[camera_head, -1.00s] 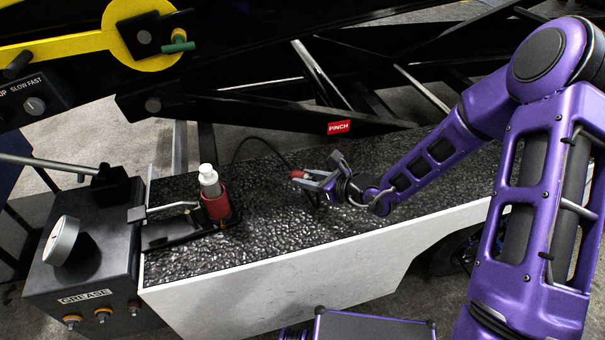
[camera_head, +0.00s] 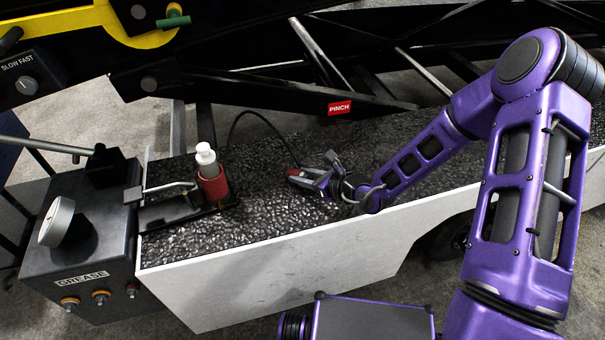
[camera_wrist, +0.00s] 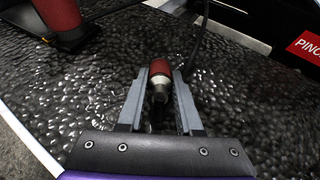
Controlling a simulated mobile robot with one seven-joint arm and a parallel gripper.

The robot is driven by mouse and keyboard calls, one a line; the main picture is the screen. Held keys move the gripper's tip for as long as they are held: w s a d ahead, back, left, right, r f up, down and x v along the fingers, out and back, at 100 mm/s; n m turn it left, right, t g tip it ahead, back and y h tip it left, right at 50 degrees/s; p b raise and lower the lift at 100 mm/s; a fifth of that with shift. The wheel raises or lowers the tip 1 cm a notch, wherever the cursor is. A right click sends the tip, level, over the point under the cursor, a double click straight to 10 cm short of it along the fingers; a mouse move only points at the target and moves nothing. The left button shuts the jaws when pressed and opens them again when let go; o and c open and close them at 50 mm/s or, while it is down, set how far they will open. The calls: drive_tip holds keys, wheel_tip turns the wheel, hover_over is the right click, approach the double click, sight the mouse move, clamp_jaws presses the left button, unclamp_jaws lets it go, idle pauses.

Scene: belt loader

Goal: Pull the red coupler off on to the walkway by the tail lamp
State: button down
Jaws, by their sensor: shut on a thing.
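The red coupler (camera_head: 297,173) is a short red sleeve with a silver metal end. A black hose (camera_head: 240,118) runs to it from behind. My gripper (camera_head: 314,178) is shut on it, low over the dark textured walkway (camera_head: 270,205). In the wrist view the coupler (camera_wrist: 160,70) lies between the two grey fingers of my gripper (camera_wrist: 160,88), its red end pointing away. I cannot tell whether it touches the walkway. I cannot make out the tail lamp for certain.
A white-topped bottle in a red holder (camera_head: 213,188) stands left on the walkway. Left of it is a black grease box (camera_head: 95,250) with a gauge. A red PINCH label (camera_head: 340,108) marks the black frame behind. The walkway between bottle and gripper is clear.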

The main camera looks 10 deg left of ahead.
drive_tip(key=shift+f, duration=0.1)
drive_tip(key=c, duration=0.5)
unclamp_jaws()
drive_tip(key=p+v, duration=0.1)
drive_tip(key=v, duration=1.6)
drive_tip(key=shift+d+p, duration=0.2)
drive_tip(key=shift+p, duration=0.15)
drive_tip(key=shift+s, duration=0.1)
